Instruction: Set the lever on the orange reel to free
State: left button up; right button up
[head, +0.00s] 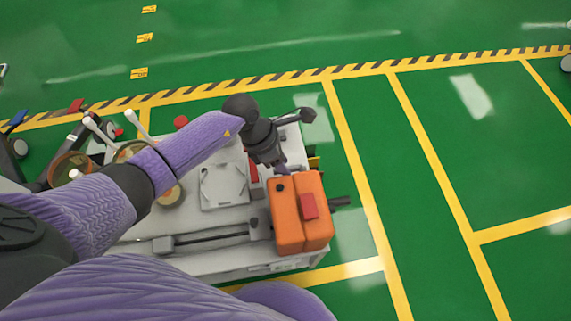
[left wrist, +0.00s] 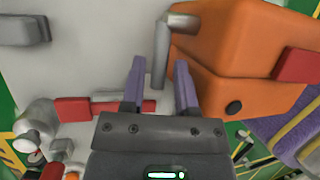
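The orange reel (head: 287,217) sits at the right end of the cart top, with a red block (head: 310,206) and a small dark knob (head: 280,187) on it. In the left wrist view the orange reel (left wrist: 235,50) fills the upper right. A grey bent bar (left wrist: 162,55), which looks like the lever, stands at its left edge. My left gripper (head: 281,167) is just behind the reel, pointing down; in the left wrist view its two purple fingers (left wrist: 159,75) are apart, with the bar's lower end between them in the picture. Contact cannot be told. My right gripper is not visible.
The white cart top (head: 240,257) carries a light square plate (head: 224,186) and a long dark rod (head: 212,236) left of the reel. Round brown-rimmed dishes (head: 70,166) stand at the left. Green floor with yellow lines is free at the right.

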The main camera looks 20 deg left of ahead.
pick_arm(q)
jog(key=shift+d+f, duration=0.15)
jog(key=shift+f, duration=0.2)
jog(key=shift+r, duration=0.1)
jog(key=shift+c, duration=0.3)
grip_shut()
dwell(0.9)
